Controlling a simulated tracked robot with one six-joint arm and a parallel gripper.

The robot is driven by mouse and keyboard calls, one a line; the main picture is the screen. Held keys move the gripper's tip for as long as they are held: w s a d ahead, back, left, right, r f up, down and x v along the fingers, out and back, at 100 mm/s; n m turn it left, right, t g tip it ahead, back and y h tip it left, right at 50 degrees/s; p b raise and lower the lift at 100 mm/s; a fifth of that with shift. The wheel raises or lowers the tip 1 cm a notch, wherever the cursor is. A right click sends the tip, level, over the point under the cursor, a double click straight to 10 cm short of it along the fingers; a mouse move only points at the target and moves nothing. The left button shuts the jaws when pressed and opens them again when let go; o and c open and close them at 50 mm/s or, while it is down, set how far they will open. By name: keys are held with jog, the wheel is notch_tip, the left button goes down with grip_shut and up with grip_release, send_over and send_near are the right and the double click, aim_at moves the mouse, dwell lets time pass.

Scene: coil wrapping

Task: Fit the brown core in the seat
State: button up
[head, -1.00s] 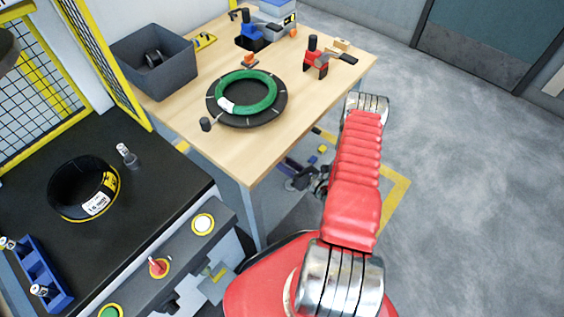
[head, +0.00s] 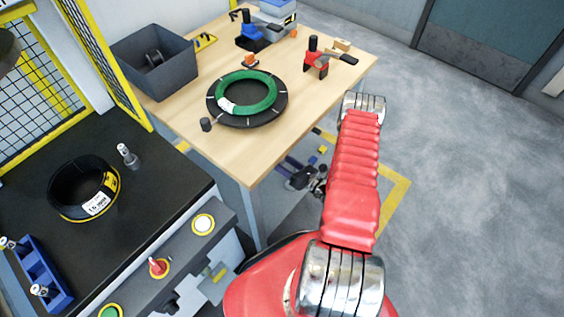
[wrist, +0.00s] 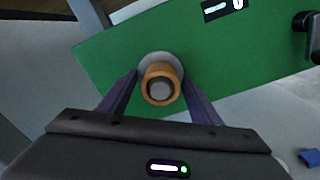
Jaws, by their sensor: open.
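The brown core (wrist: 149,88) is a short ring in the middle of the wrist view. It lies in front of a pale grey disc (wrist: 172,62) on a green panel (wrist: 230,62). A grey round end (wrist: 160,90) shows inside the ring. I cannot tell how deep the core sits against the disc. My gripper (wrist: 158,76) is open, with one dark finger on each side of the core, apparently not closed on it. In the head view my gripper is low beside the table and largely hidden by my red arm. The core and green panel are not distinguishable there.
A wooden table (head: 190,117) carries a black-and-green coil (head: 215,107), a grey bin (head: 172,80) and tools. A black bench (head: 120,205) at left holds a dark coil (head: 68,185). Open grey floor (head: 450,180) lies to the right. A black knob (wrist: 303,22) protrudes from the panel's right.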

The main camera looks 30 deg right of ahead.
jog(key=shift+s, duration=0.1)
jog(key=v, duration=1.3)
jog(key=shift+s, duration=0.3)
jog(key=shift+d+f, duration=0.1)
jog(key=shift+f, duration=0.05)
dwell(0.6)
